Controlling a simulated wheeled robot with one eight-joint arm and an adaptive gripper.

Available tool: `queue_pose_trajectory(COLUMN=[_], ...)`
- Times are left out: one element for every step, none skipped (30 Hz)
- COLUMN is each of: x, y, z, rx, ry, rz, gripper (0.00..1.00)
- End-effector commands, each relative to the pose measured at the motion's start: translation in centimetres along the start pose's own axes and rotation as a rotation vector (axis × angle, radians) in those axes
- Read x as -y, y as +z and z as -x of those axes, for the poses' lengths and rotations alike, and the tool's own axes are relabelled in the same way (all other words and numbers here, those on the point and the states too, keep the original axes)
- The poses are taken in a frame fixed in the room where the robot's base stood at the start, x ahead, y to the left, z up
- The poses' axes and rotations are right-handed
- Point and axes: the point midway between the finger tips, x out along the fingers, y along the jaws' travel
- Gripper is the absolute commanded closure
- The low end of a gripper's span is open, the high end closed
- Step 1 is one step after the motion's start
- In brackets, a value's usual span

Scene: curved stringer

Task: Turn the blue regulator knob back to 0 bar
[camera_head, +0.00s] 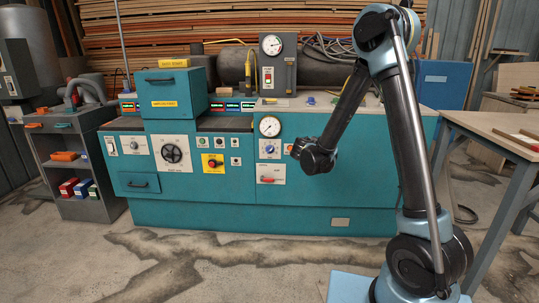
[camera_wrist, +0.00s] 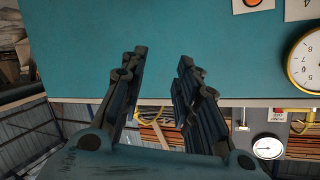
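The blue regulator knob (camera_head: 269,149) sits on a pale plate on the teal machine's front, just below a round white pressure gauge (camera_head: 269,126). The knob's setting is too small to read. My gripper (camera_wrist: 163,60) is open and empty in the wrist view, with a clear gap between its two dark fingers. In the head view the arm's end is in front of the panel, right of the knob, and its fingers cannot be made out. A yellow-rimmed gauge (camera_wrist: 308,62) shows at the wrist view's right edge. The knob is not visible in the wrist view.
A red-handled valve plate (camera_head: 271,174) is below the knob. A workbench (camera_head: 497,126) is at right, a grey cart (camera_head: 66,160) at left. The floor before the machine is clear.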

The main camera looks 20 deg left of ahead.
Motion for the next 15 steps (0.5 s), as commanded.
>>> queue_pose_trajectory(x=[1.6, 2.5, 3.6, 4.4, 5.2, 6.2, 7.0, 7.7, 8.7, 9.3, 10.0, 10.8, 11.4, 11.9, 12.5], y=[1.6, 2.4, 3.5, 4.3, 5.2, 6.4, 7.3, 8.2, 9.4, 10.4, 11.3, 12.5, 13.4, 14.2, 15.3], z=[-0.1, -0.1, 0.0, 0.1, 0.2, 0.4, 0.5, 0.7, 1.0, 1.2, 1.5, 1.9, 2.2, 2.5, 2.9], rx=[-0.012, -0.019, -0.029, -0.036, -0.042, -0.049, -0.054, -0.058, -0.063, -0.067, -0.069, -0.071, -0.073, -0.074, -0.074], ry=[-0.034, -0.054, -0.081, -0.102, -0.121, -0.149, -0.171, -0.192, -0.220, -0.241, -0.263, -0.291, -0.309, -0.328, -0.352], rz=[-0.016, -0.028, -0.044, -0.056, -0.069, -0.084, -0.097, -0.110, -0.125, -0.138, -0.149, -0.164, -0.175, -0.185, -0.199], gripper=[0.71, 0.71, 0.71, 0.71, 0.71, 0.71, 0.71, 0.71, 0.71, 0.71, 0.71, 0.71, 0.71, 0.71, 0.71])
